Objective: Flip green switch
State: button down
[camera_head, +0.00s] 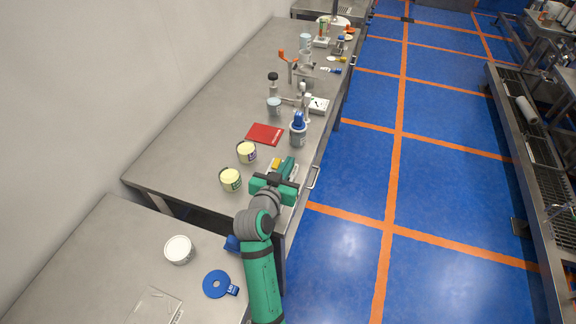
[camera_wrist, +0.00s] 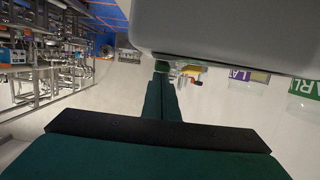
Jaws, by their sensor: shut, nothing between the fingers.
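My gripper (camera_head: 289,163) is over the front edge of the long steel bench, its green fingers together and nothing between them. In the wrist view the closed fingertips (camera_wrist: 161,68) point away from the camera. A small yellow piece (camera_head: 276,163) on a pale base stands just left of the fingers; a small yellow and red part also shows by the fingertips in the wrist view (camera_wrist: 190,71). I cannot make out a green switch for sure; my green gripper covers part of that spot. Whether the fingers touch anything is unclear.
Two tins with yellow contents (camera_head: 247,152) (camera_head: 231,179) stand left of my gripper. A red book (camera_head: 265,134) and a blue-topped jar (camera_head: 298,130) are beyond it. A white tub (camera_head: 179,250) and blue disc (camera_head: 217,284) lie on the nearer table.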

jog(key=r, duration=0.3)
jog(key=shift+w+d, duration=0.1)
jog(key=shift+w, duration=0.15)
jog(key=r+v, duration=0.1)
jog(key=v, duration=0.9)
jog(key=shift+w+r, duration=0.2)
jog(key=shift+r, duration=0.2)
jog(key=shift+d, duration=0.1)
